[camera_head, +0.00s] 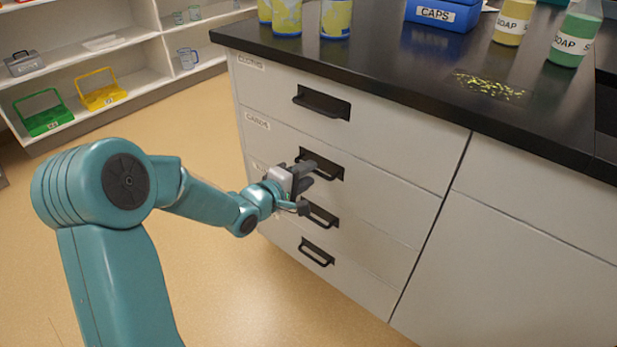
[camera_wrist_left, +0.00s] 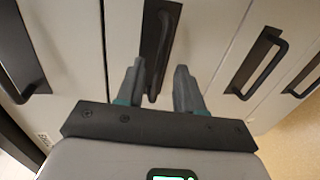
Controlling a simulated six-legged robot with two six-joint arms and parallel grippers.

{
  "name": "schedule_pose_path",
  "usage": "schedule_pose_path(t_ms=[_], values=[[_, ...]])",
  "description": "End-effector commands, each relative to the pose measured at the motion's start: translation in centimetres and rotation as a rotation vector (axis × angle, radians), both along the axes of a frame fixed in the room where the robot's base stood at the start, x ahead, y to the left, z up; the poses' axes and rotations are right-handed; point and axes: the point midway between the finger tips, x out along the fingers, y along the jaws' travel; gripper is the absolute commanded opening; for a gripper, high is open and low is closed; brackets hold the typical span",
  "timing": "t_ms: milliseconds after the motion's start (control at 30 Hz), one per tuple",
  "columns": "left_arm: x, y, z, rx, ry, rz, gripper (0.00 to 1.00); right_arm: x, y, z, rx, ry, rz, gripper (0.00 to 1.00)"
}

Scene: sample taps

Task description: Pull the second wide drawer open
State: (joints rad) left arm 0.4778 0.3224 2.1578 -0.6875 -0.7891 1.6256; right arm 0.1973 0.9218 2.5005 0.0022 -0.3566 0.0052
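The second wide drawer (camera_head: 385,182), labelled CARDS, is in the white cabinet and looks shut, flush with its neighbours. Its dark bar handle (camera_head: 328,163) is partly hidden by my left gripper (camera_head: 303,178). In the left wrist view the handle (camera_wrist_left: 152,85) runs up between the two grey fingers of my left gripper (camera_wrist_left: 160,68). The fingers are open, one on each side of the handle, with a visible gap at the right finger. Whether the left finger touches the handle I cannot tell. My right gripper is not in view.
The top drawer's handle (camera_head: 322,103) is above; the third (camera_head: 320,214) and bottom (camera_head: 316,252) handles are below. The floor (camera_head: 225,290) before the drawers is clear.

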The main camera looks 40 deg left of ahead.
Motion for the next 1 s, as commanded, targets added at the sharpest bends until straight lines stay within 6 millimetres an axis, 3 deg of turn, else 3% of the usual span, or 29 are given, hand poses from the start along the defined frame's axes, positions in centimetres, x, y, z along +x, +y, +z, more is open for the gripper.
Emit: schedule_pose_path(t_ms=[167,433,567,1000], values=[[1.39,0.00,-0.31,-0.001,0.000,0.000,0.37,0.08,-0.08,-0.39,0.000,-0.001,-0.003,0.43],[1.49,0.14,-0.28,-0.001,0.000,0.001,0.37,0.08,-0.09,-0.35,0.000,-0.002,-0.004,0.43],[1.48,0.14,-0.28,-0.001,0.000,0.001,0.00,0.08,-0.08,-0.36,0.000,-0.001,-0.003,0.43],[1.46,0.16,-0.27,0.000,0.000,0.001,0.00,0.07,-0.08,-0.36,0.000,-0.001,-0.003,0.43]])
